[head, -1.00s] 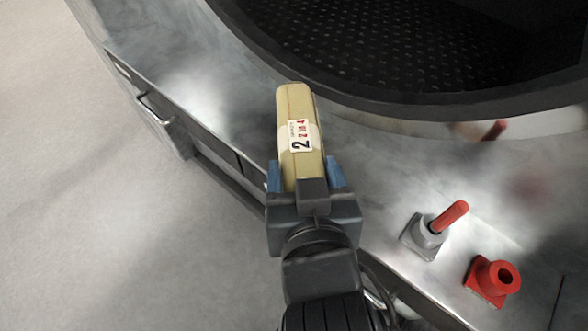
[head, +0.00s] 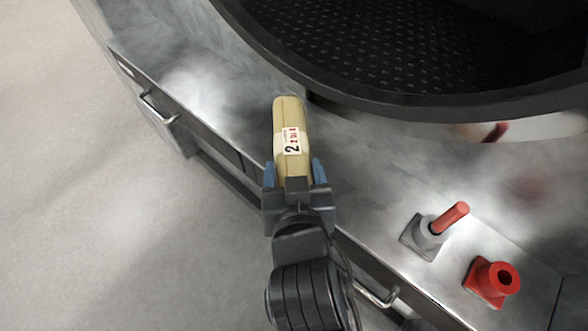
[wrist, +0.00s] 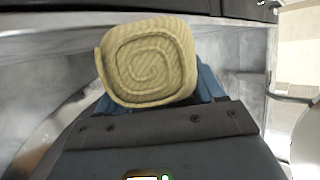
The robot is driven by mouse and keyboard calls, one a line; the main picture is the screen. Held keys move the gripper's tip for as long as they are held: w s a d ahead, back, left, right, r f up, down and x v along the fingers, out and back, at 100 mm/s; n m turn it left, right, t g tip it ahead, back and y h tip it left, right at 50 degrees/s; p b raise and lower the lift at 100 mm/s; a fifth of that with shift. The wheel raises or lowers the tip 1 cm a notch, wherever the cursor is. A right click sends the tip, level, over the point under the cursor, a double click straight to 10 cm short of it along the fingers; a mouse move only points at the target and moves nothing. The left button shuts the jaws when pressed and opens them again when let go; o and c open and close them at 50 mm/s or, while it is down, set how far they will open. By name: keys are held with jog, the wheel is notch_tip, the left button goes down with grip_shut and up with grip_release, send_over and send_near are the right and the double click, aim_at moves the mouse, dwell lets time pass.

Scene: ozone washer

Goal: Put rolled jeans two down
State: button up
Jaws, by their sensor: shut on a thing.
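The rolled jeans (head: 288,118) are a tan roll with a white label reading 2 in black and further text in red. My gripper (head: 294,180) is shut on the near part of the roll, with a blue finger on each side. In the head view the roll shows over the grey metal ledge of the washer; I cannot tell if it touches the ledge. In the wrist view the roll's spiral end (wrist: 148,62) faces the camera, above the dark gripper body.
The washer's large dark round opening (head: 400,50) is beyond the ledge (head: 190,85). A grey base with a red handle (head: 433,228) and a red socket block (head: 492,281) stand at the right. Metal handles (head: 158,105) run along the front. Open floor lies left.

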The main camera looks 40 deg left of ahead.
jog(key=o, duration=1.3)
jog(key=shift+f, duration=0.1)
jog(key=v, duration=1.2)
jog(key=s+d+f+m+t+h, duration=0.1)
jog(key=d+f+m+h, duration=0.1)
jog(key=d, duration=0.8)
jog(key=s+d+f+m+t+h, duration=0.1)
jog(key=s+d+f, duration=0.15)
jog(key=d, duration=0.65)
jog(key=s+d+r+m+t+h, duration=0.1)
jog(key=s+d, duration=0.2)
jog(key=d, duration=0.1)
jog(key=s+d+r+m+h, duration=0.1)
jog(key=s+d+m+h, duration=0.1)
jog(key=s+d, duration=0.1)
jog(key=s+d+r+m+t+h+b, duration=0.1)
jog(key=s+d+m+h, duration=0.1)
jog(key=s+d, duration=0.2)
jog(key=shift+s+d+r+t, duration=0.2)
jog(key=shift+d+t, duration=0.1)
jog(key=shift+s+d+r+h, duration=0.25)
jog(key=shift+s+h, duration=0.1)
jog(key=shift+h, duration=0.15)
